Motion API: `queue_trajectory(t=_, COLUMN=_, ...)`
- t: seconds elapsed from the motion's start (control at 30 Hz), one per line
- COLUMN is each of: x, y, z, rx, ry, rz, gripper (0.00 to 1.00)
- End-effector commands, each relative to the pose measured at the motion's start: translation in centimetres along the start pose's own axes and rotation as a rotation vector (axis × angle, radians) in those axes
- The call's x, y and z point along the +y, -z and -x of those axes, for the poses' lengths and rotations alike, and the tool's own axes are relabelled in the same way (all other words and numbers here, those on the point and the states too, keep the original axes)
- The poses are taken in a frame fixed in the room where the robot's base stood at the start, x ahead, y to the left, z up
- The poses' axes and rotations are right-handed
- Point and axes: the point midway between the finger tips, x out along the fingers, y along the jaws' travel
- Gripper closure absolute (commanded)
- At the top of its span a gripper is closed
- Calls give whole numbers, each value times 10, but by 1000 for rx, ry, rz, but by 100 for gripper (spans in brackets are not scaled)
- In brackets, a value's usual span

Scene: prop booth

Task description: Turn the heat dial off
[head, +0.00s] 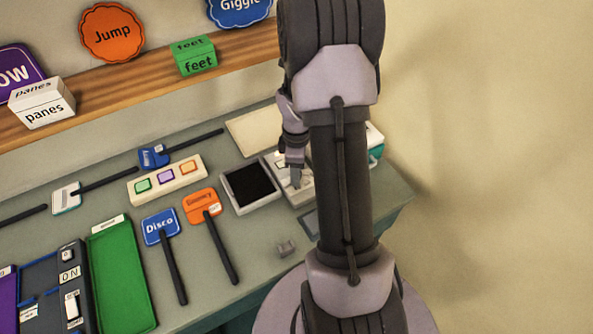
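No heat dial can be made out for certain in the head view. A pale box (302,197) stands beside a black-topped square unit (249,187) at the right of the table. My gripper (295,178) points down over this pale box, at or just above its top. My arm hides part of the box and what lies behind it. The fingers are too small and too covered to tell whether they are open or touching something.
Paddle signs, one blue "Disco" (160,227) and one orange (202,206), lie left of the box. A three-button panel (166,180) and a green tray (120,275) are farther left. A wooden shelf (130,90) runs behind.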

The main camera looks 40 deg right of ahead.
Motion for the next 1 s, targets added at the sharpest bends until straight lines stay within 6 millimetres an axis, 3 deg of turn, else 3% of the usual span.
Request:
queue_trajectory(t=0.2, x=0, y=0, z=0, rx=0, ry=0, rz=0, gripper=53)
queue_trajectory(t=0.43, x=0, y=0, z=0, rx=0, ry=0, rz=0, gripper=99)
queue_trajectory(t=0.77, x=0, y=0, z=0, rx=0, ry=0, rz=-28, gripper=100)
queue_trajectory(t=1.0, x=0, y=0, z=0, rx=0, ry=0, rz=-161, gripper=100)
